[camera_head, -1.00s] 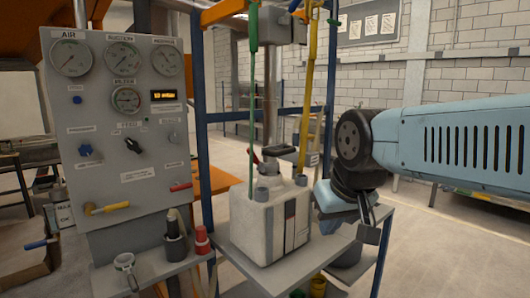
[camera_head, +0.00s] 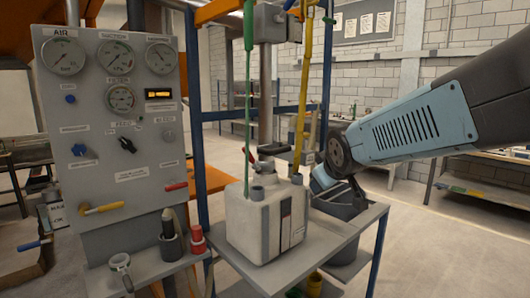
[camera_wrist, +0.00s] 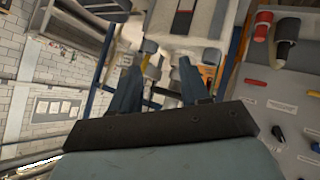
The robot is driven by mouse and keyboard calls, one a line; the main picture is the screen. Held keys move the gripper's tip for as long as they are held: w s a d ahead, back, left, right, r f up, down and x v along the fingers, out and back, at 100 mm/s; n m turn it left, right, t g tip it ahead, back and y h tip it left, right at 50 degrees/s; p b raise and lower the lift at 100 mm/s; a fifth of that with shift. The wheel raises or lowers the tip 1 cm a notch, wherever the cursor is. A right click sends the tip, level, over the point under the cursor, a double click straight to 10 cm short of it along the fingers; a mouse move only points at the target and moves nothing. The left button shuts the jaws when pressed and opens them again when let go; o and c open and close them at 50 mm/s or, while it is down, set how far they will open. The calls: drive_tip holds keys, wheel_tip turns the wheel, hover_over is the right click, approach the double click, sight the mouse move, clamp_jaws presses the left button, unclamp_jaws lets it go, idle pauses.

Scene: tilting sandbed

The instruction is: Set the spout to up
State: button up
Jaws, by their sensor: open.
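I cannot tell for sure which part is the spout. A white boxy canister (camera_head: 265,225) stands upright on the grey shelf (camera_head: 290,272), with dark caps and a red-and-black fitting (camera_head: 268,152) on top. The canister also shows at the top of the wrist view (camera_wrist: 187,22). My gripper (camera_wrist: 158,68) is open, with two blue-grey fingers apart and nothing held between them. In the head view my gripper (camera_head: 345,190) is right of the canister, apart from it and partly hidden by its own wrist.
A grey panel (camera_head: 110,150) with gauges, knobs and yellow and red levers stands at the left. Blue posts (camera_head: 197,130), a green rod (camera_head: 249,100) and a yellow pole (camera_head: 303,90) rise around the canister. A dark bin (camera_head: 340,207) is below my gripper. Open floor lies at the right.

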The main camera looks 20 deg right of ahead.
drive_tip(key=w+d+r+n+t, duration=0.1)
drive_tip(key=w+d+n+t, duration=0.35)
drive_tip(key=w, duration=0.45)
drive_tip(key=n+t+y, duration=0.3)
drive_tip(key=n+y, duration=0.8)
drive_tip(key=n, duration=0.4)
approach(282, 152)
drive_tip(key=x, duration=1.1)
drive_tip(key=shift+w, duration=0.1)
drive_tip(key=shift+c, duration=0.3)
clamp_jaws()
